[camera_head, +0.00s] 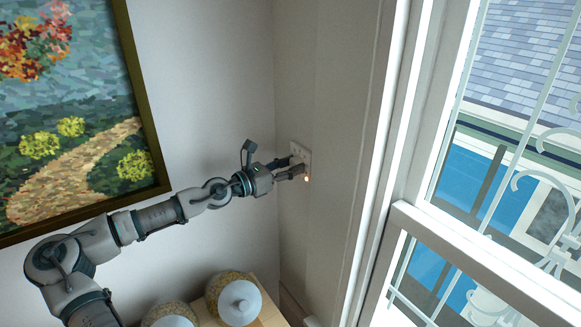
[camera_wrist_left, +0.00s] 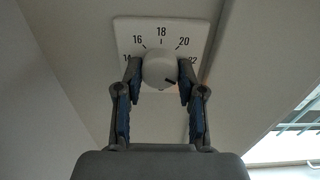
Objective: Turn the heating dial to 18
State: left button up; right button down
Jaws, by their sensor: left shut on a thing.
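The heating dial has a white wall plate (camera_head: 299,149) on the narrow wall beside the window. In the left wrist view its plate (camera_wrist_left: 128,31) shows 16, 18 and 20, with further numbers partly hidden at both sides. The round white knob (camera_wrist_left: 160,66) sits below the 18. A short dark mark shows on the knob's lower right; whether it is the pointer I cannot tell. My left gripper (camera_head: 298,168) is at the plate. In the wrist view its fingers (camera_wrist_left: 160,78) are shut on the knob, one on each side. My right gripper is not in view.
A framed painting (camera_head: 152,120) hangs at the left. Lidded jars (camera_head: 239,301) stand on a wooden surface (camera_head: 268,312) below the arm. A white-framed window (camera_head: 470,245) is at the right.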

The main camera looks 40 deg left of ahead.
pick_arm(q)
jog(key=shift+f, duration=0.15)
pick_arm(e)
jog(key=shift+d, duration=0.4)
pick_arm(q)
jog(key=shift+n, duration=0.3)
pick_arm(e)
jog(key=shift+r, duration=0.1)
pick_arm(q)
jog(key=n+p, duration=0.5)
jog(key=n, duration=1.8)
jog(key=shift+d, duration=0.15)
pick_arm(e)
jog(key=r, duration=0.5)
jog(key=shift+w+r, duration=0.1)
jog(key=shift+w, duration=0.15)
pick_arm(q)
jog(key=shift+f, duration=0.1)
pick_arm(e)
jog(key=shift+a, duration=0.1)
